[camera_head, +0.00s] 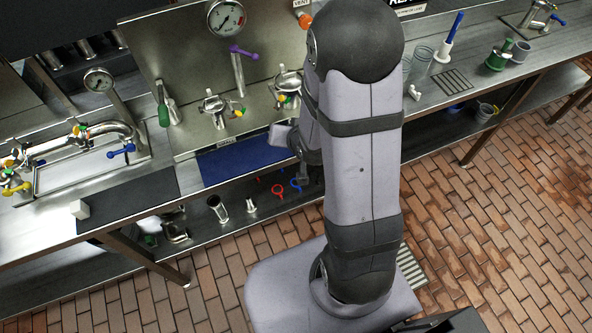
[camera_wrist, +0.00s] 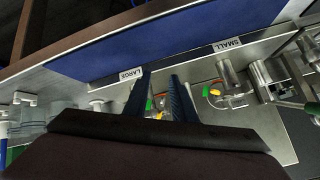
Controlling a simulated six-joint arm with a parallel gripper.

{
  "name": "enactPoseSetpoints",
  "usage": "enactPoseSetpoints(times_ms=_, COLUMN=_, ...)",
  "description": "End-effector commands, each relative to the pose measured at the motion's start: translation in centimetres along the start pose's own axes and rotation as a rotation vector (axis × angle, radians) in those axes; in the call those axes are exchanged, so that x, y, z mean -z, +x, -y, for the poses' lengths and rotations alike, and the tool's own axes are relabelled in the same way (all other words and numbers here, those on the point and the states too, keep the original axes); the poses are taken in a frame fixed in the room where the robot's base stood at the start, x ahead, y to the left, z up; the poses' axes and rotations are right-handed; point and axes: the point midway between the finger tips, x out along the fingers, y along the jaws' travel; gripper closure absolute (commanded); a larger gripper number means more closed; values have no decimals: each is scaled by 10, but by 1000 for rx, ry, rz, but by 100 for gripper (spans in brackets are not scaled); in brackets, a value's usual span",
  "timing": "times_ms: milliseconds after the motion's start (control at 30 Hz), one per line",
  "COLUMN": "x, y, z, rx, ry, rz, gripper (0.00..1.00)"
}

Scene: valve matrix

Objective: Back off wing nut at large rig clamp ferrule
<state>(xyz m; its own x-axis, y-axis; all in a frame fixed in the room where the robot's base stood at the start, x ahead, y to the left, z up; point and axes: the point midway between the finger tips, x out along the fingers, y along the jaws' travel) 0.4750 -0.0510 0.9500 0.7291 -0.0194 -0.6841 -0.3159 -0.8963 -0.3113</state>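The large rig clamp ferrule (camera_head: 288,82) is a steel fitting on the back panel, partly beside my arm in the head view. Its small green, orange and yellow parts (camera_wrist: 159,115) show between my fingers in the wrist view, near the LARGE label (camera_wrist: 130,74). I cannot tell which of these is the wing nut. My gripper (camera_wrist: 161,74) has two dark fingers apart, with a gap between them and nothing visibly held. The fingers overlap the rig in the picture; contact cannot be told. In the head view my arm hides the fingers.
The small rig (camera_head: 215,104) stands left of the large one; its label SMALL (camera_wrist: 227,44) shows in the wrist view. A blue mat (camera_head: 235,160) lies in front.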

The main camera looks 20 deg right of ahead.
Motion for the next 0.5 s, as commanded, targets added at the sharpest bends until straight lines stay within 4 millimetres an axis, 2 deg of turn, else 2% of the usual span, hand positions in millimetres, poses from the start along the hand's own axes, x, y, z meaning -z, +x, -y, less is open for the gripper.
enactPoseSetpoints(times_ms=500, x=-20, y=-56, z=1, rx=-127, ry=-178, rz=263, gripper=76)
